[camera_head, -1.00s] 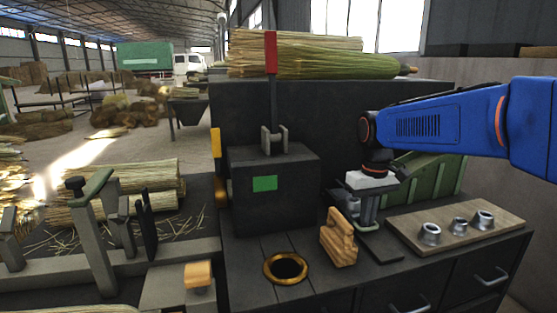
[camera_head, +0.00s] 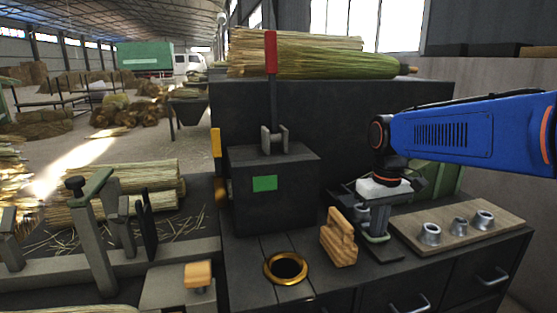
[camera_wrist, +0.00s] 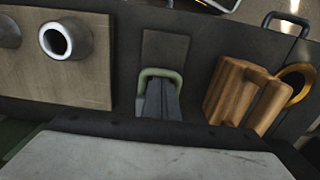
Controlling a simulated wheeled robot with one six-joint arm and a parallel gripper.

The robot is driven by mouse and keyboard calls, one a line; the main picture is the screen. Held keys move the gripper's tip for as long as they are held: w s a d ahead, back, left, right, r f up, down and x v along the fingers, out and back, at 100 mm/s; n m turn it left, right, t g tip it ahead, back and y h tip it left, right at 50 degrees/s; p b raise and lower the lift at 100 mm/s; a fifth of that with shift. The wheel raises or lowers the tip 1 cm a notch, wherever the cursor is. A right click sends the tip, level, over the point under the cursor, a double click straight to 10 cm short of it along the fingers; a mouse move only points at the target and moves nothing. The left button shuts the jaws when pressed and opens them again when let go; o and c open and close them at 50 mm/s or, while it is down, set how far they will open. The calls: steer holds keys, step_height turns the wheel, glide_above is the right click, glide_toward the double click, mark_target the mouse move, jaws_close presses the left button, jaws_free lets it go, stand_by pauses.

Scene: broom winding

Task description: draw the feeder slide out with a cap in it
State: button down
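My gripper (camera_head: 376,222) points down over the bench in front of the green feeder (camera_head: 430,178). Its two fingers (camera_wrist: 160,100) look close together in the wrist view. A pale green loop handle (camera_wrist: 160,73) curves around the far side of the fingertips; it shows at the fingertips in the head view too (camera_head: 377,239). Whether the fingers pinch the loop or only stand inside it is not clear. A flat dark plate (camera_wrist: 165,48) lies just beyond the handle. The slide body and any cap in it are hidden under my gripper and wrist.
A wooden board (camera_head: 465,240) with 3 metal caps (camera_head: 430,233) lies to the right. A wooden block (camera_head: 338,240) stands close on the left, beside a brass-rimmed hole (camera_head: 286,267). A dark box with a red lever (camera_head: 271,55) stands behind.

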mark_target(383, 252)
steer(key=shift+s+d+f, duration=0.15)
steer(key=shift+s+d, duration=0.05)
steer(key=shift+s, duration=0.55)
steer(key=shift+s+d+f, duration=0.1)
steer(key=shift+s+d, duration=0.1)
steer(key=shift+s, duration=0.55)
steer(key=shift+w+a+r, duration=0.1)
steer(key=shift+w+r, duration=0.05)
steer(key=shift+r, duration=1.25)
steer(key=shift+w+d+r, duration=0.1)
steer(key=shift+w+r, duration=0.05)
steer(key=shift+r, duration=1.2)
steer(key=shift+w+a+r, duration=0.1)
steer(key=shift+w+r, duration=0.05)
steer(key=shift+r, duration=1.25)
steer(key=s+d+f+m+t, duration=0.1)
steer(key=s+d+f+t, duration=0.1)
steer(key=s+f, duration=0.5)
steer(key=s+d+f+m+t, duration=0.2)
steer(key=s+f, duration=0.6)
steer(key=s, duration=0.2)
steer(key=shift+s+t, duration=0.3)
steer(key=shift+t, duration=0.1)
